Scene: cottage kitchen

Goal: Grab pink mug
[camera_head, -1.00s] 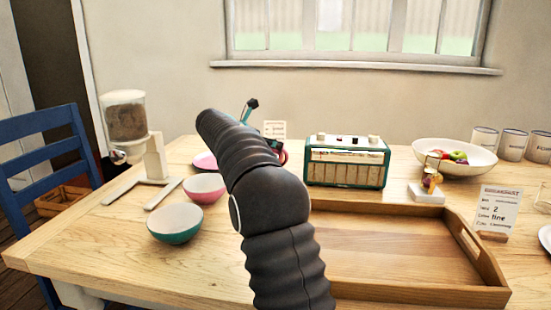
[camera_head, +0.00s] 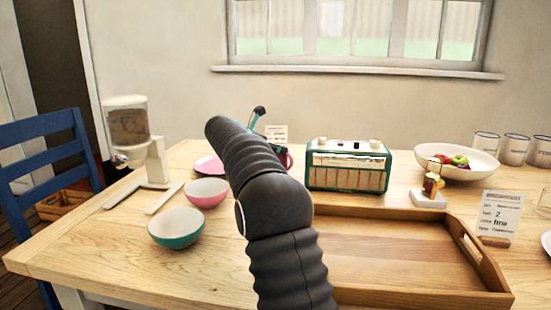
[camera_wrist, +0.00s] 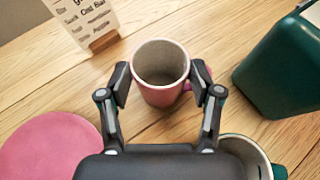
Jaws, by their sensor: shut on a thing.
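The pink mug (camera_wrist: 160,88) stands upright on the wooden table in the wrist view, its grey inside facing up and its handle toward the lower right. My gripper (camera_wrist: 160,80) has one finger on each side of the mug and is shut on it near the rim. In the head view my arm hides most of the mug and my gripper. A bit of pink-red shows beside the arm, left of the radio.
The green radio (camera_head: 348,166) stands right of my gripper. A pink plate (camera_wrist: 50,148) and a green-and-white vessel (camera_wrist: 245,152) lie close by. A card (camera_wrist: 82,22) stands behind. Pink bowl (camera_head: 207,192), green bowl (camera_head: 176,228) and wooden tray (camera_head: 395,298) are nearer.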

